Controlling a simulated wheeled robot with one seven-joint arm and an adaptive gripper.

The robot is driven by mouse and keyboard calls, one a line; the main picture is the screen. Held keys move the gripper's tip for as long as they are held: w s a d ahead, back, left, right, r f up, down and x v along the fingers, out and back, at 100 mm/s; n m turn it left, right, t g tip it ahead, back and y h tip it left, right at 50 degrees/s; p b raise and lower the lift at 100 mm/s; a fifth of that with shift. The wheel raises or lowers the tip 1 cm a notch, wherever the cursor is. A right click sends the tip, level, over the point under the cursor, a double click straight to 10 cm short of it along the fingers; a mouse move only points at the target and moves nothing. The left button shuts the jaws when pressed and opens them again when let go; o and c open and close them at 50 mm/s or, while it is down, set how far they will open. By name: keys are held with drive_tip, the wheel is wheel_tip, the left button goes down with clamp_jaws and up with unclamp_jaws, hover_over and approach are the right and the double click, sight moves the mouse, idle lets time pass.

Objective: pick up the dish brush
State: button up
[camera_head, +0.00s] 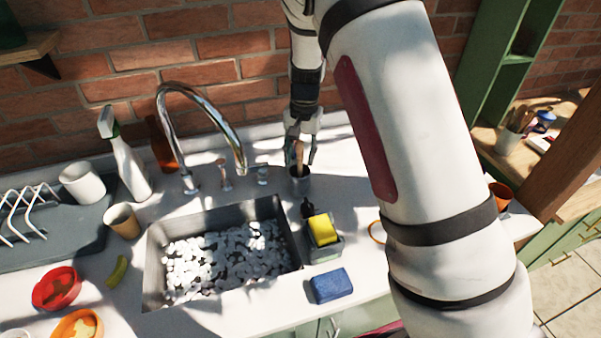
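The dish brush (299,155) stands upright in a small dark cup (300,181) on the counter behind the sink. Only its narrow brownish upper part shows above the cup rim. My gripper (302,152) points down from above, with its fingers on either side of the brush. The fingers look spread, with a gap between the brush and the right finger. The exact contact is too small to see.
The chrome faucet (215,110) arches left of my gripper. The sink (155,270) holds white foam. A dark bottle (307,209), yellow sponge (323,229) and blue sponge (331,285) stand in front of the cup. A white spray bottle (128,165) stands left.

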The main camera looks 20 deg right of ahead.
drive_tip(key=shift+f, duration=1.45)
drive_tip(key=shift+c, duration=0.4)
clamp_jaws()
drive_tip(key=shift+a, duration=0.1)
wheel_tip(320, 180, up, 10)
drive_tip(key=shift+r+b, duration=0.1)
drive_tip(key=shift+b, duration=0.5)
